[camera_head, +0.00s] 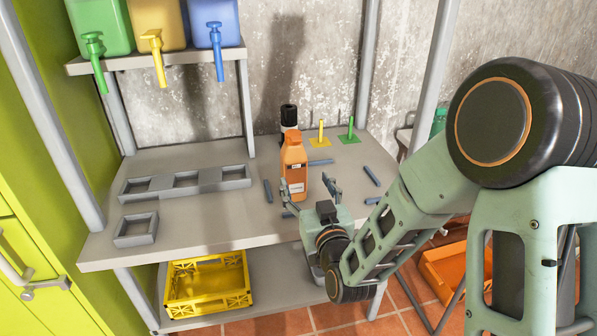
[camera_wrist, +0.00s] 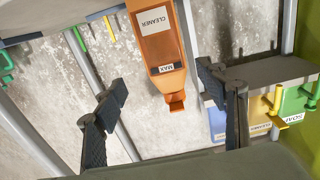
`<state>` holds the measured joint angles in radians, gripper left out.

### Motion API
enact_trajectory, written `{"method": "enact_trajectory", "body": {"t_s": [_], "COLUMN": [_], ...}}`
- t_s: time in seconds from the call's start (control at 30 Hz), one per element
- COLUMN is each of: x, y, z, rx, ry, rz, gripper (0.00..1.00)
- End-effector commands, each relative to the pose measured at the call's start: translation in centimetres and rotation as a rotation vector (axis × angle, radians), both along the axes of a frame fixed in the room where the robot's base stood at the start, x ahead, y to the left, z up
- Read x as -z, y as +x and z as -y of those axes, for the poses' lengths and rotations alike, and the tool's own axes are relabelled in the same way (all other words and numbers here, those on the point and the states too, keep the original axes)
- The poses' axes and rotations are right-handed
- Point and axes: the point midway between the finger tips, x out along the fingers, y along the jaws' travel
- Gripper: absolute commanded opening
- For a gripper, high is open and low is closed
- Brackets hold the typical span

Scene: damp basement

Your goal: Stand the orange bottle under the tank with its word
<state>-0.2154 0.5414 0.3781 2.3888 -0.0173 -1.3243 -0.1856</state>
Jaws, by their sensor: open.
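The orange bottle (camera_head: 293,165) stands upright on the grey bench, its label reading CLEANER, with a smaller MAX mark, in the wrist view (camera_wrist: 160,45). My gripper (camera_head: 310,192) is open and empty, just in front of the bottle; its fingers spread to either side of it in both views. Green (camera_head: 100,28), yellow (camera_head: 156,22) and blue (camera_head: 212,20) tanks with taps sit on the upper shelf.
A three-cell grey frame (camera_head: 184,189) lies below the tanks, with a single-cell frame (camera_head: 136,241) in front. A black-capped bottle (camera_head: 289,116) stands close behind the orange one. Grey bars lie around it; yellow (camera_head: 320,142) and green (camera_head: 350,138) pegs stand behind right. A yellow crate (camera_head: 207,300) is below.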

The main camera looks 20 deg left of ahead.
Motion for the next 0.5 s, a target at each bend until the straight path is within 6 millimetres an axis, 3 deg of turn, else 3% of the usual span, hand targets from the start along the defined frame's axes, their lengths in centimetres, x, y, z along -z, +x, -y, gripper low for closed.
{"method": "enact_trajectory", "body": {"t_s": [0.2, 0.5], "x": [-0.1, 0.0], "y": [2.8, 4.6], "z": [-1.9, -3.2], "rx": [-0.001, -0.003], "ry": [0.0, -0.001], "rz": [0.002, 0.001], "gripper": [0.65, 0.65]}}
